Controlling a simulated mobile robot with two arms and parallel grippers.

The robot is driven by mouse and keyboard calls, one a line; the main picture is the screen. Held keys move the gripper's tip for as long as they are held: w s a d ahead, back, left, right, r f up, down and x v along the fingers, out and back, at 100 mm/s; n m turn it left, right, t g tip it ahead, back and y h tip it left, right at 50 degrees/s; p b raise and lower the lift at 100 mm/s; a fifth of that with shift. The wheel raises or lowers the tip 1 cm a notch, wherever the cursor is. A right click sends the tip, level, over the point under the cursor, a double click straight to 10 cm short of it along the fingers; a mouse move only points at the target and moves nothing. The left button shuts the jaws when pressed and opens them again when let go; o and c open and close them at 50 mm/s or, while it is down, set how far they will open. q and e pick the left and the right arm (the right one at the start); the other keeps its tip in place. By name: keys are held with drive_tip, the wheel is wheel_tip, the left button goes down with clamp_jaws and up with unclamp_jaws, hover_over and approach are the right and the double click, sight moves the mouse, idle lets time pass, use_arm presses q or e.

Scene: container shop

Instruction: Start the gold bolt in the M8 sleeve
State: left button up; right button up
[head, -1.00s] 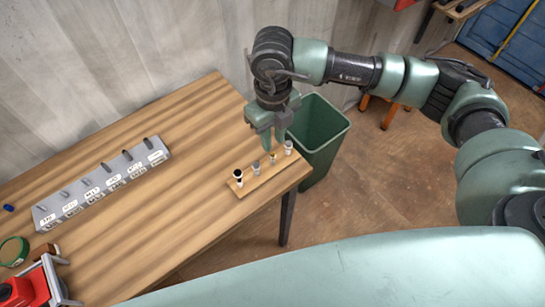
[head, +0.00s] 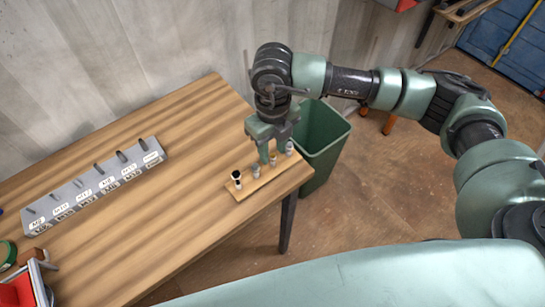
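The gold bolt (head: 273,160) stands in a small wooden strip (head: 248,189) near the table's right corner, in a row with other fasteners. My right gripper (head: 273,156) points down over this row. Its fingers are apart, one on either side of the gold bolt; contact is not visible. A long grey block (head: 96,187) with several dark pins and white labels lies on the left part of the table. The labels are too small to tell which place is the M8 sleeve. My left gripper is not in view.
In the strip, a black-topped piece (head: 237,177), a grey one (head: 256,170) and a pale one (head: 289,147) stand beside the gold bolt. A green bin (head: 322,140) stands beyond the table's right edge. The wooden table (head: 170,215) is clear between block and strip.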

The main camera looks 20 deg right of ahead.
sight(272, 155)
drive_tip(key=shift+r, duration=0.1)
wheel_tip(272, 155, up, 6)
drive_tip(key=shift+r+b, duration=0.1)
drive_tip(key=shift+b, duration=0.9)
drive_tip(key=shift+r, duration=0.7)
drive_tip(key=shift+s, duration=0.1)
